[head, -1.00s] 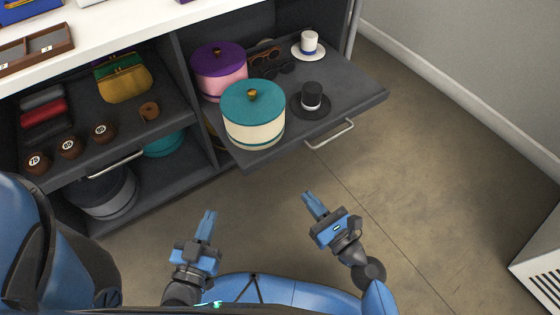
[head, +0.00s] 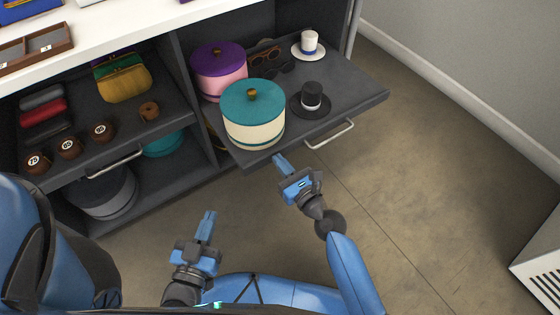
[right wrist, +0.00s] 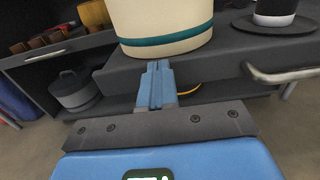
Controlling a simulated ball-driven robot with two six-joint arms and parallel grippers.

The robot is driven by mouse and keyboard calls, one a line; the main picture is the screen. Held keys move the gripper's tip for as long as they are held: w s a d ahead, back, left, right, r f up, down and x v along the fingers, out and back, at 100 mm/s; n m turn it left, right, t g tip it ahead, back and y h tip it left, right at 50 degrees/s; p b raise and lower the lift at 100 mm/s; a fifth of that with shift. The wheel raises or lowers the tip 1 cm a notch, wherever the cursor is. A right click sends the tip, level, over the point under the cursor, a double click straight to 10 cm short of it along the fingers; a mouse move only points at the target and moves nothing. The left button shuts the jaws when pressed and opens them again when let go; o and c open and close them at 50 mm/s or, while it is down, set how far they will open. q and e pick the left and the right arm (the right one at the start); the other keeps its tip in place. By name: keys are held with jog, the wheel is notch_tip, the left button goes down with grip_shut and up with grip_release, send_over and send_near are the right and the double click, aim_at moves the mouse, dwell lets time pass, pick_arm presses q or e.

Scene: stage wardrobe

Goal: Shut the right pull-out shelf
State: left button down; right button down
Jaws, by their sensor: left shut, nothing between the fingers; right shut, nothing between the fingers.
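The right pull-out shelf (head: 350,95) is a dark grey board, standing out from the cabinet. Its silver bar handle (head: 330,134) is on the front edge; it also shows in the right wrist view (right wrist: 283,74). My right gripper (head: 279,160) is shut and empty, close to the shelf's front edge, left of the handle. In the right wrist view its fingertips (right wrist: 156,66) overlap the front edge; I cannot tell whether they touch. My left gripper (head: 209,216) is shut and empty, over the floor, well in front of the cabinet.
On the right shelf stand a cream hatbox with teal lid (head: 254,122), a pink hatbox (head: 219,75), a black hat (head: 311,97), a white hat (head: 309,43) and sunglasses (head: 268,62).

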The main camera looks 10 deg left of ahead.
jog(key=shift+w+a, duration=0.2)
jog(key=shift+a, duration=0.05)
dwell(0.3)
